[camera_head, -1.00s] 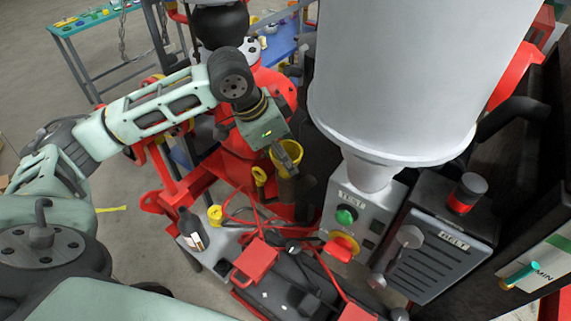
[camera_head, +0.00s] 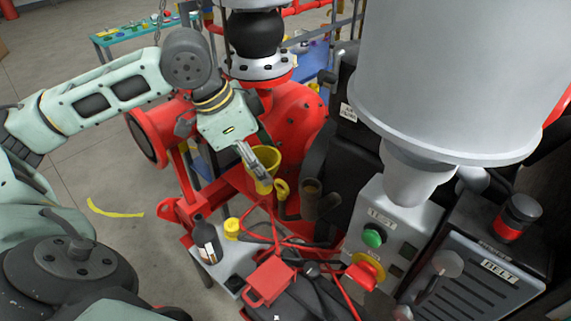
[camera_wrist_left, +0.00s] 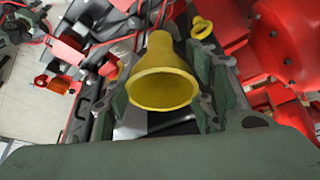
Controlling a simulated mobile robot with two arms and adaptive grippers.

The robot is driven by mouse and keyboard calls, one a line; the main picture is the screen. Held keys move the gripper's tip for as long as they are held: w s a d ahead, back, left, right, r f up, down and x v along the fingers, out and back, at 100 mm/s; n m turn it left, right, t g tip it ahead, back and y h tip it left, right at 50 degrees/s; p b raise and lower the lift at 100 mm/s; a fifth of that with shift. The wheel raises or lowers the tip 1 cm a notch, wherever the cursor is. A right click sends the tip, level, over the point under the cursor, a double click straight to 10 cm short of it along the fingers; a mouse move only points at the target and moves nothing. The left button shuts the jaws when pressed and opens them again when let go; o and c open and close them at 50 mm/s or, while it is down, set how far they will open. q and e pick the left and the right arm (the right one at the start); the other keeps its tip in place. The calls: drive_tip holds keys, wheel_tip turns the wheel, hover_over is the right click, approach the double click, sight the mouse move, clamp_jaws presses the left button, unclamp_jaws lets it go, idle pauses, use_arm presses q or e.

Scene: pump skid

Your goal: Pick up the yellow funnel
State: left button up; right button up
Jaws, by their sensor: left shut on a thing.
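The yellow funnel (camera_head: 266,158) is held in my left gripper (camera_head: 258,166), up against the red pump body in the head view. In the left wrist view the funnel (camera_wrist_left: 160,82) sits between the two fingers (camera_wrist_left: 160,92), its wide mouth facing the camera and its narrow spout pointing away. The fingers are shut on it. The funnel is apart from the brown upright pipe (camera_head: 310,195), whose open top shows to its right. My right gripper is not in view.
A yellow ring-handled cap (camera_head: 282,188) is beside the pipe. A dark bottle (camera_head: 206,242) and a yellow cup-like item (camera_head: 232,229) stand on a light plate. A large grey vessel (camera_head: 455,80) hangs at right, over the TEST box (camera_head: 385,235). A red box (camera_head: 270,280) lies in front.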

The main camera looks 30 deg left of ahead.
use_arm(q)
drive_tip(key=s+a+b, duration=0.3)
drive_tip(key=s+a, duration=0.1)
drive_tip(key=s, duration=0.1)
drive_tip(key=shift+s+a+b, duration=0.25)
drive_tip(key=shift+a+b, duration=0.15)
idle(0.3)
